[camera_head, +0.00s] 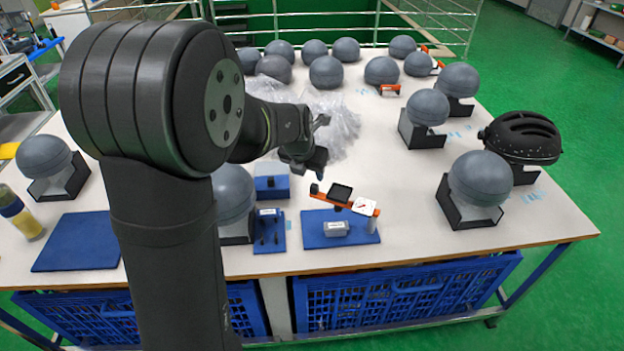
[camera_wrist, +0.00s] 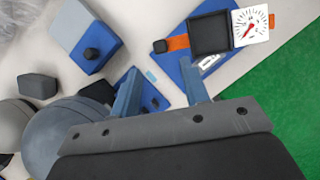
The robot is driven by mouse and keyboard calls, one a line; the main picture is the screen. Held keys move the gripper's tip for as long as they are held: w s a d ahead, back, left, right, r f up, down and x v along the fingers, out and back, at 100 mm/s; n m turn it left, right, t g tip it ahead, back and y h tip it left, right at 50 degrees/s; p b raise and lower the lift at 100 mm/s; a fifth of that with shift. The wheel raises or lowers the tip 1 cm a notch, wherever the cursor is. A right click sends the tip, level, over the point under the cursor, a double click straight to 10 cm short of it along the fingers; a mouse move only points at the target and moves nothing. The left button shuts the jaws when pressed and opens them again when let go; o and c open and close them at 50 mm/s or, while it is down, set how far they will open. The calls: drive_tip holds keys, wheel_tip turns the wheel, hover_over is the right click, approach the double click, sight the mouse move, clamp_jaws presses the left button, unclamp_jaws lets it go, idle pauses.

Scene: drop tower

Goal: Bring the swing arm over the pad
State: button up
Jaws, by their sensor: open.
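The orange swing arm (camera_head: 327,198) is raised over a blue base (camera_head: 312,240), near the table's front edge. It carries a dark square tray (camera_head: 340,193), a dark knob at its left end and a white dial (camera_head: 364,207) near a grey post (camera_head: 373,224) at its right. A small grey labelled block, perhaps the pad (camera_head: 336,228), sits on the base below the arm. The swing arm also shows at the top right of the wrist view (camera_wrist: 178,43). My gripper (camera_head: 318,147) is open and empty, above and behind the swing arm, apart from it. Its two fingers show in the wrist view (camera_wrist: 160,84).
A blue-and-grey box (camera_head: 270,188) and a blue plate with dark pegs (camera_head: 269,241) lie left of the base. A blue mat (camera_head: 78,242) lies at left. Clear plastic (camera_head: 335,125) lies behind my gripper.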

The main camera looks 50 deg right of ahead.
drive_tip(key=v, duration=1)
drive_tip(key=shift+f, duration=0.1)
drive_tip(key=shift+c, duration=0.4)
